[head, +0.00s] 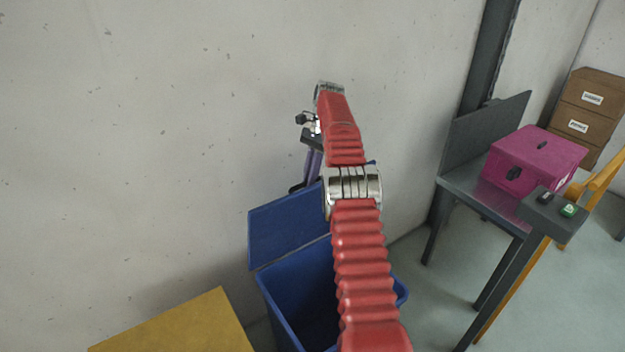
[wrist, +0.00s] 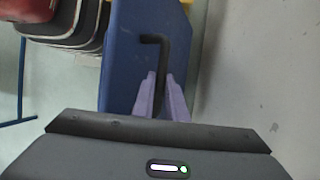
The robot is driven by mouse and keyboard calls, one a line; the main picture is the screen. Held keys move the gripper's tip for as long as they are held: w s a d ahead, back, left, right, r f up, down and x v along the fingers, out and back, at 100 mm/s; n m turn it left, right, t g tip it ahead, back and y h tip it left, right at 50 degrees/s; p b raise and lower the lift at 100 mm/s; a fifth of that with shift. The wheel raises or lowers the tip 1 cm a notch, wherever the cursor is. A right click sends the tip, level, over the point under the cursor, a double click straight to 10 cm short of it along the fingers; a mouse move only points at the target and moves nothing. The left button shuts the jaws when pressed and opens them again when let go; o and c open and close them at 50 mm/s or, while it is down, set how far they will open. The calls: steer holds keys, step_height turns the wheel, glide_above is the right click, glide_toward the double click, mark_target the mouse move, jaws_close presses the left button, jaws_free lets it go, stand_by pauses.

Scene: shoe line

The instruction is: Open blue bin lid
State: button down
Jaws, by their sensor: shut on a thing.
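The blue bin (head: 272,312) stands on the floor by the wall, in the lower middle of the head view. Its blue lid (head: 288,229) is raised, standing up at the bin's wall side, and the bin's dark inside shows. My gripper (head: 305,180) is at the lid's top edge, its purple fingers pointing down. In the wrist view the fingers are shut on the black lid handle (wrist: 157,39), one finger on each side of its bar. The lid (wrist: 132,60) fills the middle behind it. My arm hides the bin's right part.
A yellow surface (head: 180,325) lies left of the bin. To the right stands a grey table (head: 470,194) with a magenta box (head: 535,160), and a post with buttons (head: 553,211). Brown drawers (head: 588,105) stand farther back. The concrete wall is close behind the lid.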

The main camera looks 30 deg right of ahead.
steer(key=shift+f, duration=0.45)
steer(key=c, duration=2.1)
jaws_free()
steer(key=o, duration=0.3)
steer(key=shift+r, duration=0.15)
steer(key=shift+o, duration=0.2)
steer(key=shift+r, duration=0.1)
